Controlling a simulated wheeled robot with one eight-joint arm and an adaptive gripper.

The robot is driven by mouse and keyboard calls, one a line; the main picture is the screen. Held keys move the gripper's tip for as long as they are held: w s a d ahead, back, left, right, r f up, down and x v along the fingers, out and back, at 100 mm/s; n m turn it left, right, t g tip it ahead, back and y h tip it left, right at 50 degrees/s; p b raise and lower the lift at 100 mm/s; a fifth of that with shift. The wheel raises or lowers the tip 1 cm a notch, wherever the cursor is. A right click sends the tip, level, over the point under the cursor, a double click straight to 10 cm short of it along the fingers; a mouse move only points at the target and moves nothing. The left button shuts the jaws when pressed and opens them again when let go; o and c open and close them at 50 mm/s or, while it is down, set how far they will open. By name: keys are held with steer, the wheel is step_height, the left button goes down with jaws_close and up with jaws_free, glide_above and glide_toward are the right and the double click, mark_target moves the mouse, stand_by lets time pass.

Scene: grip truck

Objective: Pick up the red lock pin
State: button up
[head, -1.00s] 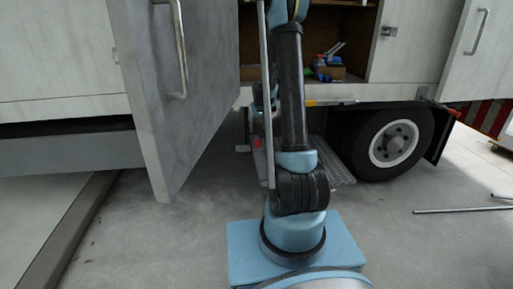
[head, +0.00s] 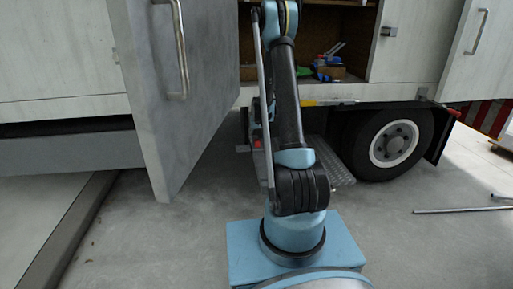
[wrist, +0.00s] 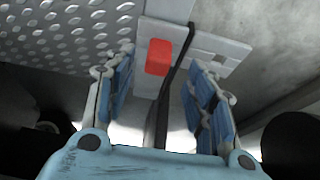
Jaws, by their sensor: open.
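The red lock pin (wrist: 158,57) shows in the wrist view as a small red block on a light grey bracket. A thin dark strip or cable (wrist: 177,70) runs down along its right side. My gripper (wrist: 159,62) is open, with its two blue-padded fingers on either side of the pin in the picture. No contact with the pin shows, and the depth gap is hard to judge. In the head view a small red patch (head: 258,144), likely the pin, shows beside my arm below the truck body. My gripper is hidden there behind my arm.
In the head view, an open grey door (head: 165,110) hangs left of my arm. A wheel (head: 393,145) is at the right. Metal rods (head: 455,210) lie on the floor.

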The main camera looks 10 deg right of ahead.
mark_target(257, 140)
steer(key=shift+x, duration=2.2)
steer(key=shift+w+d+r, duration=0.1)
steer(key=shift+w, duration=0.05)
steer(key=c, duration=1.2)
